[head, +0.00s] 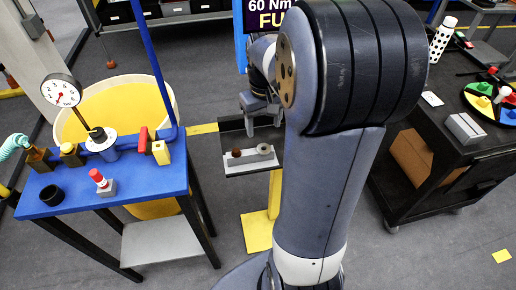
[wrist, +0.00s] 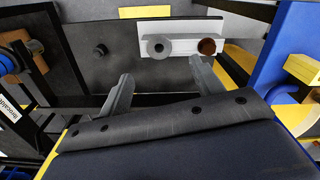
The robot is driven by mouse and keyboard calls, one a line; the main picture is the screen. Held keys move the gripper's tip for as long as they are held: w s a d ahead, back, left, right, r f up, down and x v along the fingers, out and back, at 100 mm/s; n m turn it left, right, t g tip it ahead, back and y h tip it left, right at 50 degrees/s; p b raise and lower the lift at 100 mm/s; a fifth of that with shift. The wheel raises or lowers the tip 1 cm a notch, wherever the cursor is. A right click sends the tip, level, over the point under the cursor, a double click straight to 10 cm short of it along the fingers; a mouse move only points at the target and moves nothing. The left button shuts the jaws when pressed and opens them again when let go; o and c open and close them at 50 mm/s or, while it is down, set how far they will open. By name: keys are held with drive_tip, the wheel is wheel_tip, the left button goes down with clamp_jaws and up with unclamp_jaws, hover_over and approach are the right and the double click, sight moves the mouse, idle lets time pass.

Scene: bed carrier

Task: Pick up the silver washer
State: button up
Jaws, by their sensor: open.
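The silver washer (wrist: 158,46) is a grey ring with a dark hole. It lies on a light grey holder block (wrist: 180,44) beside a brown round part (wrist: 207,46). In the head view the washer (head: 264,149) is at the right end of the block (head: 250,158), with the brown part (head: 236,153) to its left. My gripper (wrist: 162,72) is open and empty, its two fingers apart. The washer appears between and beyond the fingertips in the wrist view. In the head view my gripper (head: 262,108) is above the small stand, partly hidden by my arm.
The block sits on a small dark stand with a back panel (head: 235,128) and a yellow post and base (head: 257,232). A blue table (head: 130,190) with a gauge (head: 61,91) stands left.

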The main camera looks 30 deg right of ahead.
sight(268, 150)
drive_tip(key=shift+d+f+p, duration=0.1)
drive_tip(key=shift+f+p, duration=0.3)
drive_tip(key=shift+f, duration=3.5)
drive_tip(key=shift+f, duration=0.1)
drive_tip(key=shift+c, duration=0.5)
drive_tip(key=c, duration=1)
